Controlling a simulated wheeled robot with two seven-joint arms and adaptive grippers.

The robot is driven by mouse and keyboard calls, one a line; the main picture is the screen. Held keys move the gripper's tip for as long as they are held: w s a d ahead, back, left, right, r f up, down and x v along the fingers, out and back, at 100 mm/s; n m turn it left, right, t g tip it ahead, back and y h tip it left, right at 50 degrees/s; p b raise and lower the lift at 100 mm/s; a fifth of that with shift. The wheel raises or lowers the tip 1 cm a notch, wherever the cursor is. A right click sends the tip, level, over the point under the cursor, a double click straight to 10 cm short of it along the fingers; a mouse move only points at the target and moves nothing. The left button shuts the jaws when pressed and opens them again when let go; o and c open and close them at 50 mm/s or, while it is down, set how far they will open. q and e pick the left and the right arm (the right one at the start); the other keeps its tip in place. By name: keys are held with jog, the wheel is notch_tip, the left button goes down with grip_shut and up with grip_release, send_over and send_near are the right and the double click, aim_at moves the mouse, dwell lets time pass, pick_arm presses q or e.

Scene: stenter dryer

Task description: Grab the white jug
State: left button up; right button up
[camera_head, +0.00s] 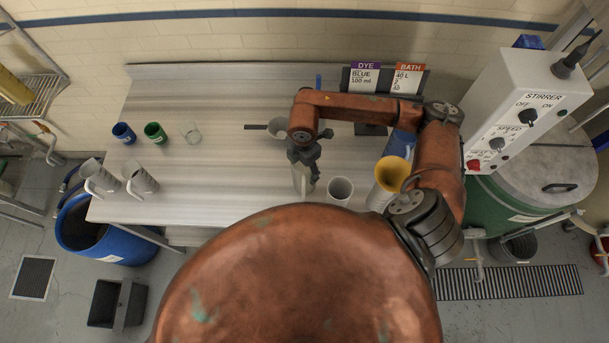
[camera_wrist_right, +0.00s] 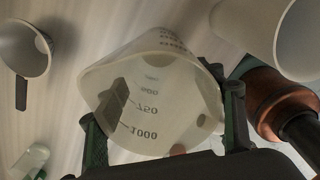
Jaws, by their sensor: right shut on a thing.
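The white jug (camera_wrist_right: 150,95) has printed volume marks and sits between the two fingers of my right gripper (camera_wrist_right: 165,128) in the wrist view. In the head view the jug (camera_head: 302,180) is mostly under my right gripper (camera_head: 304,160), near the front middle of the table. The gripper is shut on it, with one finger at each side. I cannot tell whether the jug still touches the table. My left gripper is in neither view.
On the table (camera_head: 225,90), a white cup (camera_head: 340,188) and yellow funnel (camera_head: 391,175) stand right of the jug; a grey dipper (camera_head: 280,128) lies behind. Two pale jugs (camera_head: 98,175) (camera_head: 140,178), a blue cup (camera_head: 123,132) and green cup (camera_head: 155,132) stand left.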

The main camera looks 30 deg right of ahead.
jog(key=shift+c, duration=1)
jog(key=shift+r, duration=0.15)
